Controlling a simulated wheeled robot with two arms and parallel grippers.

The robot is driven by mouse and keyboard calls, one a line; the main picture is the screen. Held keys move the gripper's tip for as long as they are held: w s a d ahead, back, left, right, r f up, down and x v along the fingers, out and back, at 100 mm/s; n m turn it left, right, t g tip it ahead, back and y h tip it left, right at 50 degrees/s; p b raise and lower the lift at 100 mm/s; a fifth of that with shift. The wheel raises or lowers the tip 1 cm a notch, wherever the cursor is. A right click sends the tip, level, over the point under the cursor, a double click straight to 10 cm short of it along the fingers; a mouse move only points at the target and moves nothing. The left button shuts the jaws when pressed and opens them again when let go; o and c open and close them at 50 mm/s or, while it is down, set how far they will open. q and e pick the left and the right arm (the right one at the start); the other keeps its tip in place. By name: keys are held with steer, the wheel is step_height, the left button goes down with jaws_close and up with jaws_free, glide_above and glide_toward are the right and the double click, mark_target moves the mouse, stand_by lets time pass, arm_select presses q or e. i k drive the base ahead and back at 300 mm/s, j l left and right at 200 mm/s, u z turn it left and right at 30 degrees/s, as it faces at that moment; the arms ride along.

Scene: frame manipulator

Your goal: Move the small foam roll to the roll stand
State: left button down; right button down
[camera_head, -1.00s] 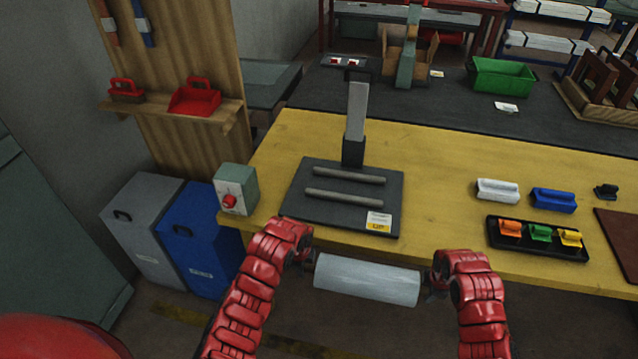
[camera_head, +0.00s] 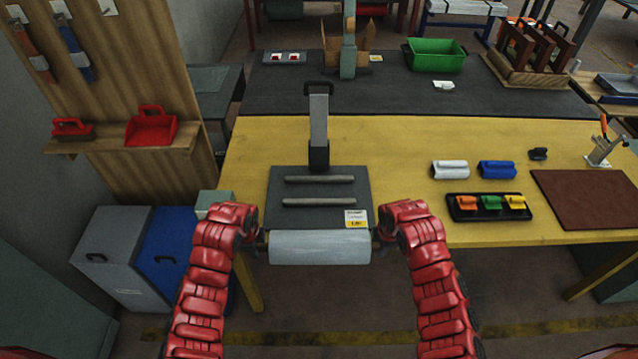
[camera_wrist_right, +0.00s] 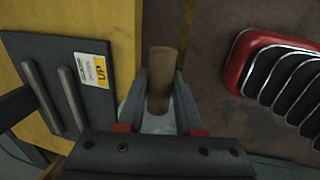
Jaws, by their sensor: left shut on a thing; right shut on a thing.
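The small foam roll (camera_head: 320,248) is a pale grey-white cylinder, held level between my two grippers just off the front edge of the table. My left gripper (camera_head: 262,243) is shut on its left core end and my right gripper (camera_head: 376,243) on its right core end. In the right wrist view, the right gripper's fingers (camera_wrist_right: 162,100) close around the brown core (camera_wrist_right: 160,72). The roll stand (camera_head: 320,215) is a dark plate with two grey bars, an upright post (camera_head: 319,125) behind and a yellow-white "UP" label (camera_head: 356,218). The roll is in front of the plate and hides its front edge.
A grey-green box (camera_head: 214,203) stands left of the stand, partly behind my left arm. Right on the yellow table (camera_head: 405,140) are a black tray (camera_head: 480,214) with coloured clips, white and blue holders and a brown mat (camera_head: 588,198). Bins (camera_head: 120,255) stand at left.

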mark_target(319, 193)
steer(key=i, duration=0.95)
